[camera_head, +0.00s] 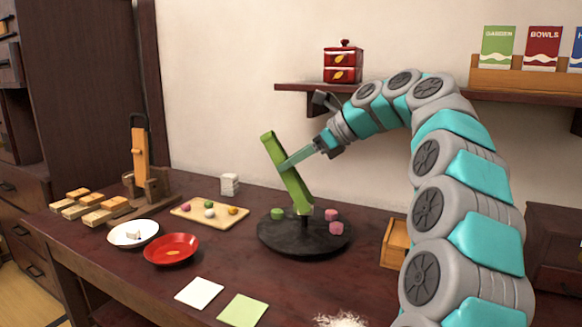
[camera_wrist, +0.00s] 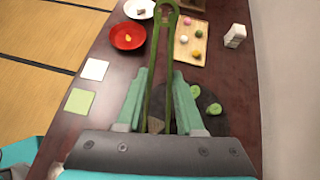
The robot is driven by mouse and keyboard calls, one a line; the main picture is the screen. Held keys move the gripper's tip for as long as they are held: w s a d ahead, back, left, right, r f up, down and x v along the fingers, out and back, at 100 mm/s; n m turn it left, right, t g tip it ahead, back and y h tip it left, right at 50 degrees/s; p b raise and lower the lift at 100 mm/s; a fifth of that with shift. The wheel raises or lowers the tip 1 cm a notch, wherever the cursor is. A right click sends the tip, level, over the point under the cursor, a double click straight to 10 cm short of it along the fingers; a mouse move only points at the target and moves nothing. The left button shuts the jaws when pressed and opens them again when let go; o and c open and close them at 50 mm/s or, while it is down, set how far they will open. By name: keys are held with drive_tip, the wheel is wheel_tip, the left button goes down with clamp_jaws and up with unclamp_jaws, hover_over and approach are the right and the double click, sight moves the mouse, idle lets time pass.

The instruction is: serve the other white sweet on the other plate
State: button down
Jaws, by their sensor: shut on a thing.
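My gripper (camera_head: 287,165) is shut on a pair of green tongs (camera_head: 271,149), held tilted above a dark round stand. In the wrist view the fingers close on the tongs (camera_wrist: 157,62) from both sides. A white sweet (camera_head: 209,213) sits on a wooden board (camera_head: 183,212) among pink, green and orange ones, and shows in the wrist view (camera_wrist: 183,39). A white plate (camera_head: 118,239) holds a small mark or piece that I cannot identify. A red plate (camera_head: 190,241) beside it shows only a small orange leaf-like mark.
The dark stand (camera_head: 275,242) bears green pieces (camera_head: 277,213) and pink pieces (camera_head: 335,227). A white stack (camera_head: 230,184) is behind the board. Wooden blocks (camera_head: 103,216) stand at the left. A white square (camera_head: 199,293) and a green square (camera_head: 243,310) lie in front.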

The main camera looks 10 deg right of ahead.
drive_tip(key=shift+r, duration=1.8)
drive_tip(key=w+a+f, duration=0.1)
drive_tip(key=a, duration=1.5)
drive_tip(key=w+a+f, duration=0.1)
drive_tip(key=w+a, duration=0.1)
drive_tip(key=a, duration=1.4)
drive_tip(key=shift+w+a+f, duration=0.15)
drive_tip(key=shift+w+f, duration=0.1)
drive_tip(key=shift+f, duration=0.2)
